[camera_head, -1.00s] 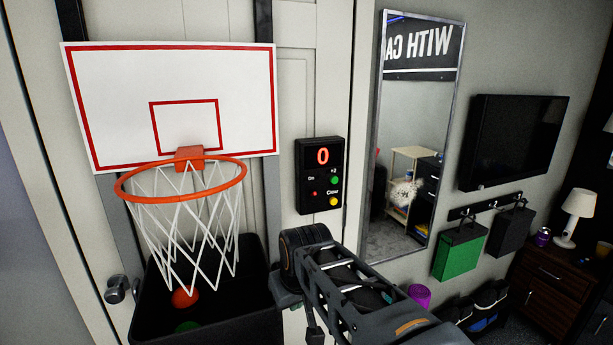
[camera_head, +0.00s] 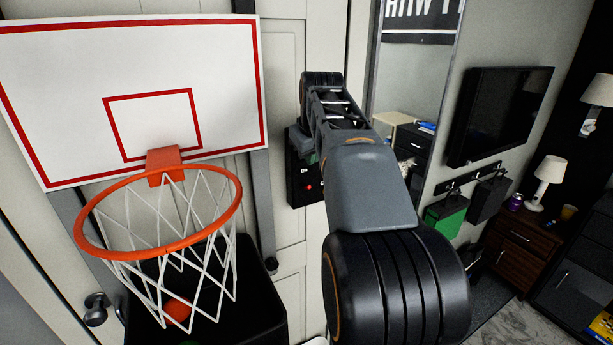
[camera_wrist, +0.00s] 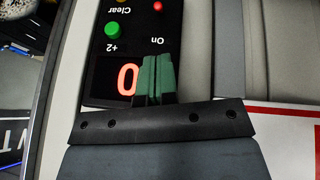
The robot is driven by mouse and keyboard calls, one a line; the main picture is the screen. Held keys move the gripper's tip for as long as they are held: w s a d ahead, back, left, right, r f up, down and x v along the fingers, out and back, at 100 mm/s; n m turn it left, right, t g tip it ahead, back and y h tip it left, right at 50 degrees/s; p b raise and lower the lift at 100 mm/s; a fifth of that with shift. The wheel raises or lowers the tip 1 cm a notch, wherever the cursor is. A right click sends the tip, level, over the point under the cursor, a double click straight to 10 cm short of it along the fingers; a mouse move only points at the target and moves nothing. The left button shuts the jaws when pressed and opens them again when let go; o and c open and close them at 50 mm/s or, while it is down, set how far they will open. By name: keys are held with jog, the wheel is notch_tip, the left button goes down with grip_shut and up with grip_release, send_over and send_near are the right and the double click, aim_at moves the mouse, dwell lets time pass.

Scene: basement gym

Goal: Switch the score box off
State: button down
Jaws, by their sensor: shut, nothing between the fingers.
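The black score box (camera_head: 298,190) is on the white door to the right of the hoop. My arm hides most of it in the head view; the red On button (camera_head: 308,187) shows. In the wrist view the score box (camera_wrist: 100,65) appears upside down, with a lit red 0 (camera_wrist: 126,79), a green +2 button (camera_wrist: 112,31) and the red On button (camera_wrist: 158,6). My gripper (camera_wrist: 157,57) is shut and empty. Its green fingers are in front of the box beside the 0, apart from the buttons in the picture; I cannot tell whether they touch the box face.
The basketball hoop (camera_head: 229,220) and backboard (camera_head: 228,60) are close on the left, above a black bin (camera_head: 262,305).

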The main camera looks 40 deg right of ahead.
aim_at(306, 186)
jog(key=shift+p+x, duration=0.55)
jog(key=shift+x, duration=4.45)
jog(key=shift+s+f, duration=0.1)
jog(key=shift+f, duration=0.05)
jog(key=shift+f+b, duration=0.15)
jog(key=shift+b, duration=0.55)
jog(key=shift+s+t+b, duration=0.15)
jog(key=shift+t+b, duration=0.15)
jog(key=shift+b, duration=0.05)
